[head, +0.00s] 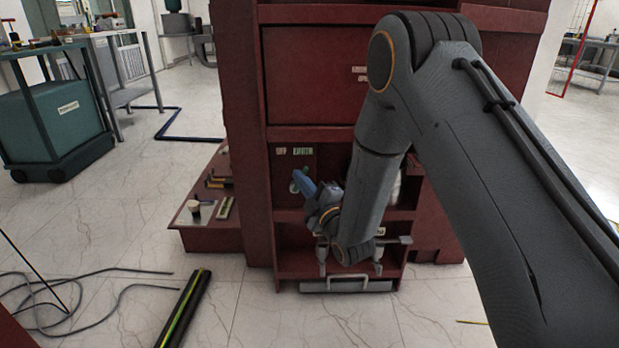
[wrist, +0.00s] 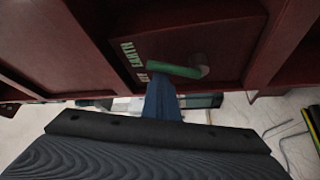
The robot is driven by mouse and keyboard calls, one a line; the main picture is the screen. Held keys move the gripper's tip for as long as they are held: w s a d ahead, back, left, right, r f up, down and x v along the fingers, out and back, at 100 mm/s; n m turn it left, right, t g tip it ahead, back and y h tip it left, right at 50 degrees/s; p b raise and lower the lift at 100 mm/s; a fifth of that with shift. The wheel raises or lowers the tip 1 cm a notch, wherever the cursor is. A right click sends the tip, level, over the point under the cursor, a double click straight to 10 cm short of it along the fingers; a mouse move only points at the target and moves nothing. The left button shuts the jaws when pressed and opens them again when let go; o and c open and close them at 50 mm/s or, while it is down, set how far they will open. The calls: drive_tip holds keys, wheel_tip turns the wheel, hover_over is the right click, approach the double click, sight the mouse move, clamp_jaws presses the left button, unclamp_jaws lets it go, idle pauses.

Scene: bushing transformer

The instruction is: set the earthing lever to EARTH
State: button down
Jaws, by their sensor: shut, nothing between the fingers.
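The earthing lever (wrist: 172,68) is a green bar on a grey round pivot (wrist: 198,65), set in a recess of the dark red cabinet. Its free end points to the left in the wrist view, close to the green EARTH label (wrist: 130,55) and the OFF label (wrist: 144,77). In the head view the lever (head: 295,186) is small and partly hidden by my gripper (head: 304,182). My gripper's blue fingers (wrist: 161,84) are shut and empty, their tips right at the lever's OFF-side edge. I cannot tell whether they touch it.
The red cabinet's (head: 243,100) walls and shelf edges surround the recess closely. A low red ledge (head: 212,240) with small parts stands to the left. Cables (head: 60,300) lie on the floor at left.

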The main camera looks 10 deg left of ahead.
drive_tip(key=shift+d, duration=0.15)
idle(0.3)
drive_tip(key=s+d+p, duration=0.2)
drive_tip(key=s+p, duration=0.2)
drive_tip(key=s, duration=0.5)
drive_tip(key=shift+d+f, duration=0.3)
drive_tip(key=shift+d, duration=0.05)
